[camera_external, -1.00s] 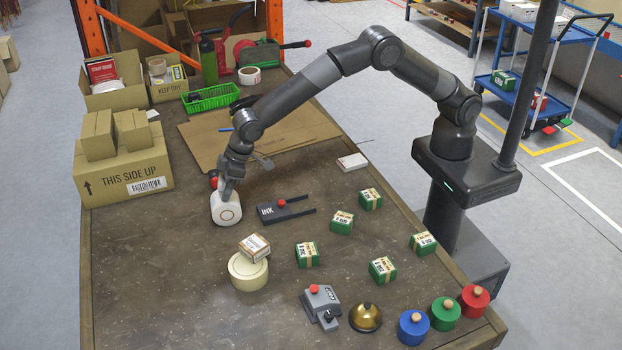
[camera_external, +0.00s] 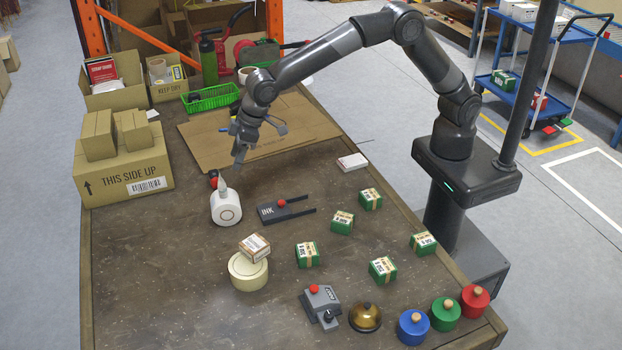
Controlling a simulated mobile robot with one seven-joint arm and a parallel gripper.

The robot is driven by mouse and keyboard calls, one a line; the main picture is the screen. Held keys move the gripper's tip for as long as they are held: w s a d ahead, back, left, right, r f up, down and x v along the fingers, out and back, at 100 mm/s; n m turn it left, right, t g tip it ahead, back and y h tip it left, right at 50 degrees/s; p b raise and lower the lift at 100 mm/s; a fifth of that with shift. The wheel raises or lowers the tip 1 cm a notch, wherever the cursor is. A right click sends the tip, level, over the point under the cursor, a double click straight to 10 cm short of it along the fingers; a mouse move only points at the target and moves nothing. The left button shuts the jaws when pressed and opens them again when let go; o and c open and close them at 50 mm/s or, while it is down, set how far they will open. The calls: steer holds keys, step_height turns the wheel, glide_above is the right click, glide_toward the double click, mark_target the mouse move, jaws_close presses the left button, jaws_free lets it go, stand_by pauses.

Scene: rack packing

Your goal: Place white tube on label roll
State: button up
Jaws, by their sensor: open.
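A white roll-shaped object (camera_external: 227,210) with a ring on its near face, which looks like the label roll, stands on the bench left of centre. A small pale pointed piece (camera_external: 222,184) rises from its top and looks like the white tube; it is too small to tell exactly how it rests. My gripper (camera_external: 239,162) is open and empty, pointing down a little above and behind the pale piece, apart from it.
A black INK pad (camera_external: 285,209) lies right of the white roll. A cream roll (camera_external: 243,277) with a small box (camera_external: 254,247) on top stands in front. Several green boxes (camera_external: 307,255) are to the right. A dark red-topped object (camera_external: 213,178) is close behind. The left front bench is clear.

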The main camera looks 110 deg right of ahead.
steer(key=s+d+r, duration=0.1)
steer(key=s+r, duration=0.7)
steer(key=s, duration=0.3)
steer(key=s+d+r, duration=0.1)
steer(key=s+r, duration=0.7)
steer(key=s, duration=0.4)
steer(key=s+f+n, duration=0.1)
steer(key=s+f, duration=0.1)
steer(key=s, duration=1.2)
steer(key=s+f+t, duration=0.1)
steer(key=s+f, duration=0.1)
steer(key=s, duration=1.1)
steer(key=shift+s+a+f+n+y, duration=0.15)
steer(key=shift+s+a+n+y, duration=0.15)
steer(key=shift+s+n+y, duration=0.1)
